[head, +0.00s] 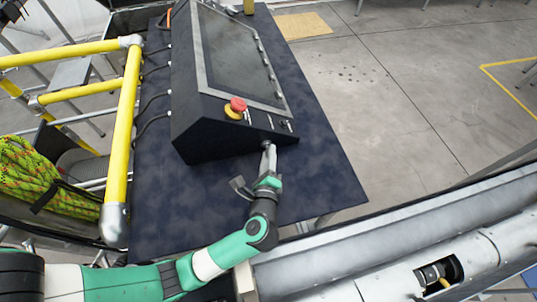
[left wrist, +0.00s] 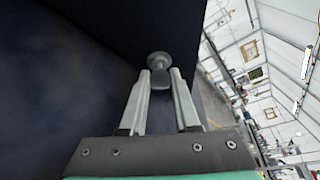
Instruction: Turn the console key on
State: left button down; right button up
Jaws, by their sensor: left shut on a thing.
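The black console (head: 215,140) stands on the dark blue table, with a dark screen (head: 235,55) and a red emergency button (head: 238,104) on a yellow base. The console key (left wrist: 160,78) sticks out of the console's lower side face; in the left wrist view its round base (left wrist: 158,60) sits against the dark face. My left gripper (head: 268,148) reaches up to that face near its right end. In the left wrist view the gripper's two fingertips (left wrist: 160,80) are closed on the key from both sides. In the head view the key is mostly hidden by the fingers. My right gripper is not in view.
Cables run from the console's left side. The table is bare to the right of the console. A grey metal beam (head: 380,255) runs along the front.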

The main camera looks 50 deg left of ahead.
pick_arm(q)
jog(key=shift+r+m+g+p, duration=0.25)
jog(key=shift+m+p, duration=0.3)
jog(key=shift+p, duration=0.4)
jog(key=shift+r+m+g+p, duration=0.1)
jog(key=shift+m+g+p, duration=0.35)
jog(key=shift+p, duration=0.5)
jog(key=shift+w+d+m+g+p, duration=0.15)
jog(key=shift+m+g+p, duration=0.35)
jog(key=shift+m+p, duration=0.55)
jog(key=shift+f+m+g+y+p, duration=0.1)
jog(key=shift+m+g+y+p, duration=0.2)
jog(key=shift+m+g+p, duration=0.4)
jog(key=shift+m+g+y, duration=0.3)
jog(key=shift+m+g, duration=0.1)
jog(key=shift+m, duration=0.55)
jog(key=shift+f, duration=0.1)
jog(key=c, duration=0.9)
grip_release()
